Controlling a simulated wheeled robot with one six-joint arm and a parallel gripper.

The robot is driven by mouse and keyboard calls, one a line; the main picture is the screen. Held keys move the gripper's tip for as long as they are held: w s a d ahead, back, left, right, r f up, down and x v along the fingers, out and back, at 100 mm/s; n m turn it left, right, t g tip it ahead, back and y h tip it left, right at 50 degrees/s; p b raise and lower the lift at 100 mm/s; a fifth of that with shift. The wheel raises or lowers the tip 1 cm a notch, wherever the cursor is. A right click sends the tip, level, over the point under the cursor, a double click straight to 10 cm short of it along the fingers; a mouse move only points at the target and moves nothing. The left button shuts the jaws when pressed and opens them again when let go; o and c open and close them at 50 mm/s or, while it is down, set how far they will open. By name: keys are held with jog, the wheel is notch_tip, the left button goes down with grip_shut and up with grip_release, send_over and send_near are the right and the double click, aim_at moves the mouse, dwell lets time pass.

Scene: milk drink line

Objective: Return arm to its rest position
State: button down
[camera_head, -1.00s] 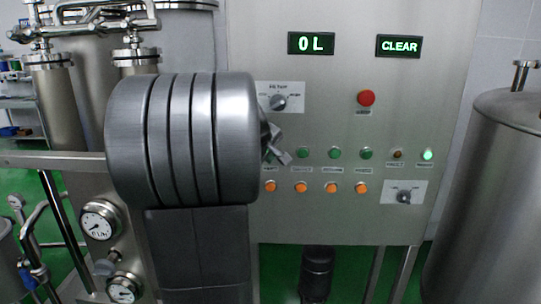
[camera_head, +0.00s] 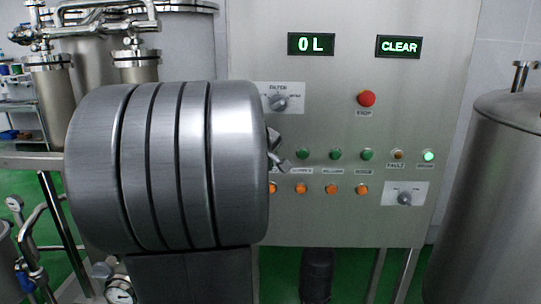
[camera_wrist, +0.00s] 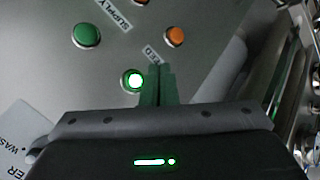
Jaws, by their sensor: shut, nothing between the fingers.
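My gripper (camera_head: 278,160) shows only in part in the head view, behind my large grey arm joint, at the left side of the control panel (camera_head: 330,225). In the wrist view my gripper (camera_wrist: 158,85) has its dark fingers together with nothing between them. Beyond them is the tilted panel face, with a lit green button (camera_wrist: 132,79), a green button (camera_wrist: 86,35) and an orange one (camera_wrist: 174,36). I cannot tell the exact gap between fingertips and panel. My arm joint hides the panel's left part.
The panel carries a red stop button (camera_head: 367,99), a selector knob (camera_head: 278,102), and displays reading "0 L" (camera_head: 311,44) and "CLEAR" (camera_head: 399,47). A steel tank (camera_head: 490,190) stands right. Pipework (camera_head: 95,22) is at the left. Green floor shows below.

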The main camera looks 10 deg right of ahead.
jog(key=shift+w, duration=0.1)
jog(key=s, duration=0.2)
jog(key=s+a+b, duration=0.1)
jog(key=s, duration=0.1)
dwell(0.7)
jog(key=shift+w, duration=0.15)
